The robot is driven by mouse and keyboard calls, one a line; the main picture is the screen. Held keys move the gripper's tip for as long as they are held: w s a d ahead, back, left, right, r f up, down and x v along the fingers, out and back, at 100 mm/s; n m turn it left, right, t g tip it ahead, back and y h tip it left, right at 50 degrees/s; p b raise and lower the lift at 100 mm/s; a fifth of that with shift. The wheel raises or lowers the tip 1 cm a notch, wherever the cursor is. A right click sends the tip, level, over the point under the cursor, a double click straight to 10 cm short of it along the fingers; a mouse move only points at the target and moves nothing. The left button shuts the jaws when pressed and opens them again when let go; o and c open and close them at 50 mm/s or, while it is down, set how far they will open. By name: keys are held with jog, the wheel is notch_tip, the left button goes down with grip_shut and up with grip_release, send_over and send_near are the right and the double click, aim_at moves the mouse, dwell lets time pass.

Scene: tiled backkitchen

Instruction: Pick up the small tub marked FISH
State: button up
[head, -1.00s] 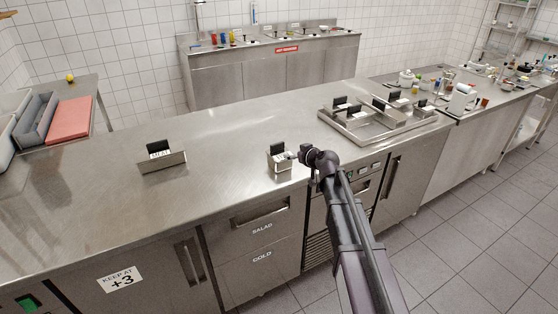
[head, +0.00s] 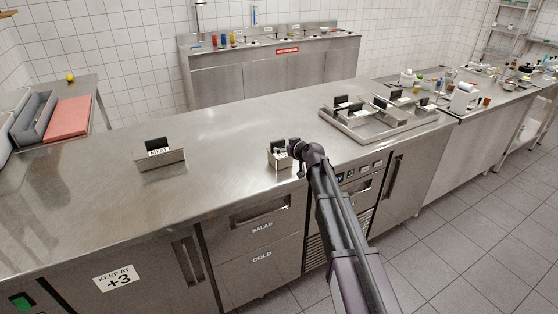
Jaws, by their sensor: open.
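A small steel tub (head: 275,161) with a black tab stands on the counter near its front edge. Its label is mostly hidden by my gripper, so I cannot read whether it says FISH. My gripper (head: 291,149) is open, at the right side of this tub and overlapping it in the view; I cannot tell whether they touch. A larger steel tub (head: 174,158) with a black tab and a label that seems to read MEAT stands to the left.
A steel tray (head: 350,131) with several small black-tabbed tubs stands at the counter's right end; their labels are too small to read. The steel counter (head: 225,135) is bare between the two left tubs and behind them. A sink unit (head: 230,70) stands behind.

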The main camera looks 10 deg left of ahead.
aim_at(279, 145)
jog(key=shift+w+a, duration=0.15)
jog(key=shift+w, duration=0.05)
jog(key=shift+b+x, duration=1.05)
jog(key=shift+x, duration=1.6)
jog(key=shift+s, duration=0.1)
jog(key=c, duration=1)
jog(key=shift+r, duration=0.15)
